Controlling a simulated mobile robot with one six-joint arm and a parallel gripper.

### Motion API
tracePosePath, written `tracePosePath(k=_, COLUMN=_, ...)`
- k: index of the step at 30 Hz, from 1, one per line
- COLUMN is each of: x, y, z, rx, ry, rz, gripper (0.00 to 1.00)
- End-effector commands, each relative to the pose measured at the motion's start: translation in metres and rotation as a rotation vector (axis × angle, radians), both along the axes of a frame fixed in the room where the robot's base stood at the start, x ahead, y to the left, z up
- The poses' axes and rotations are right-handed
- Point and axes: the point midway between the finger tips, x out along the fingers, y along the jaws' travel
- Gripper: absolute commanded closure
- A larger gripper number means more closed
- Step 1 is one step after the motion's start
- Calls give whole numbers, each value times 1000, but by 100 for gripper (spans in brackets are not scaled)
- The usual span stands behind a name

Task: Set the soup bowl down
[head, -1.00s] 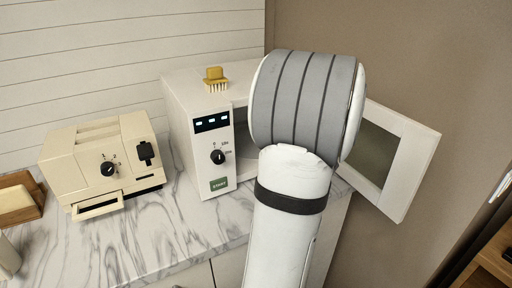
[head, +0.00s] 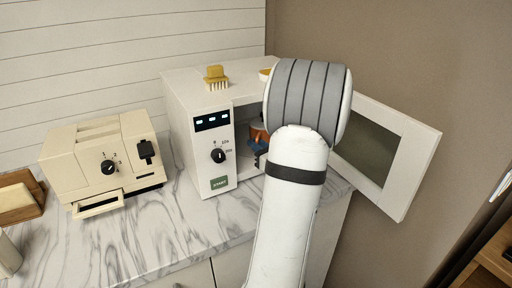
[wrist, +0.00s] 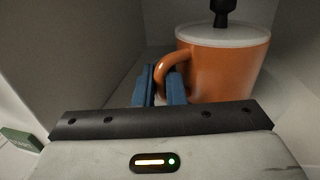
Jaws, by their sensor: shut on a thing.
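The soup bowl, an orange cup-like vessel (wrist: 228,78) with a side handle and a pale top bearing a dark knob, is upright inside the open microwave (head: 216,176). It also shows partly in the head view (head: 257,129), behind my arm. My gripper (wrist: 161,84) has its blue fingers shut on the bowl's handle. In the head view a small part of the blue fingers shows at the microwave opening. I cannot tell whether the bowl's base touches the microwave floor.
The microwave door (head: 380,150) stands open to the right. A yellow brush (head: 216,77) and a partly hidden yellow-and-white item (head: 265,74) sit on the microwave. A cream toaster (head: 100,165) stands left on the marble counter (head: 150,240), whose front is clear.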

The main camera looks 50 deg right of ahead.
Motion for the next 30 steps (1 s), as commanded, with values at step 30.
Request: tracePosePath(k=30, x=3, y=-2, z=-8, rx=-1, ry=0, rz=-2, gripper=68)
